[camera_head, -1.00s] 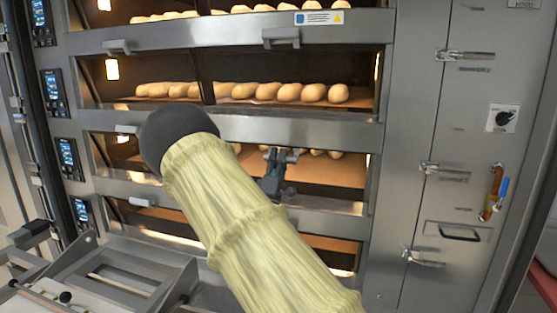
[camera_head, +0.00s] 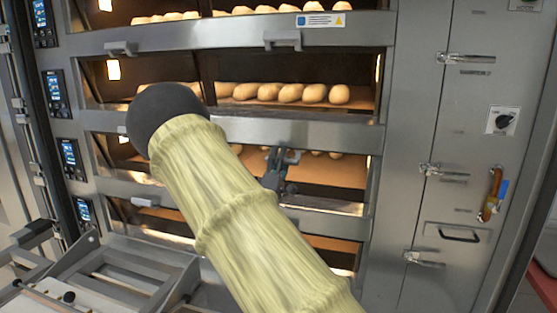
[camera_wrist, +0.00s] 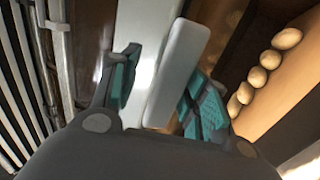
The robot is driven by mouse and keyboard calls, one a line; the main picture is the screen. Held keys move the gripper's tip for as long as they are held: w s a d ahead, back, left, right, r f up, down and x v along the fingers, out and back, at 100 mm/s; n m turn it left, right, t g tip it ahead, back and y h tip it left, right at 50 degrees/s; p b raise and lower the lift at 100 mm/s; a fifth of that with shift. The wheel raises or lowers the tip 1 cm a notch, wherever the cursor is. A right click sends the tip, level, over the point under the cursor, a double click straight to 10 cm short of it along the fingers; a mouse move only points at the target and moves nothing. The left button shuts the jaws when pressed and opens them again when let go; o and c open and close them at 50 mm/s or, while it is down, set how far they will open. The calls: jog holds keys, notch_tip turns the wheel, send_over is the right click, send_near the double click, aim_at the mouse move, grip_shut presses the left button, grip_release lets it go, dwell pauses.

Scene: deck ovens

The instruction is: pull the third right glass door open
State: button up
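The third right glass door (camera_head: 325,172) is in the third oven row from the top in the head view, with loaves partly visible behind it. It looks shut. My gripper (camera_head: 284,156) is at the top edge of this door, partly hidden by my forearm. In the wrist view, my gripper (camera_wrist: 160,92) is open, with its two teal-padded fingers on either side of a pale bar-shaped handle (camera_wrist: 178,70). A gap shows between the left finger and the handle. The right finger is close to the handle; I cannot tell whether it touches.
Glass doors with similar handles (camera_head: 281,40) stand above. Control panels (camera_head: 70,158) line the left side. A metal cabinet with latches (camera_head: 430,169) stands right. A grey metal frame (camera_head: 130,262) stands low at left.

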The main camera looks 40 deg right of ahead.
jog(key=shift+a+f, duration=0.1)
jog(key=v, duration=1.2)
dwell(0.4)
